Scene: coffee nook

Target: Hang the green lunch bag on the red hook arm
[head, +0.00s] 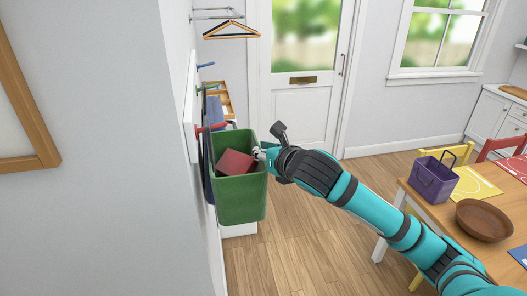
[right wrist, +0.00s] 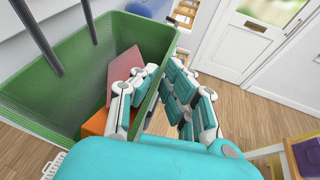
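The green lunch bag (head: 242,200) is an open-topped box beside the left wall, off the floor. A reddish box (head: 235,162) is inside it; the right wrist view also shows something orange (right wrist: 95,124) there. My right gripper (head: 262,154) is at the bag's right rim. In the right wrist view its fingers (right wrist: 162,72) straddle the bag's side wall, one inside and one outside, with their tips close against it. Dark handle bars (right wrist: 43,38) rise from the bag. The red hook arm (head: 208,128) is just behind its upper left edge; whether a handle is over it is unclear. My left gripper is out of view.
Blue (head: 206,65) and green hook arms are farther along the wall, with hanging cloths. Wooden hangers (head: 232,31) hang above. On the right, a table holds a purple bag (head: 434,182) and a brown bowl (head: 485,220). The floor between is clear.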

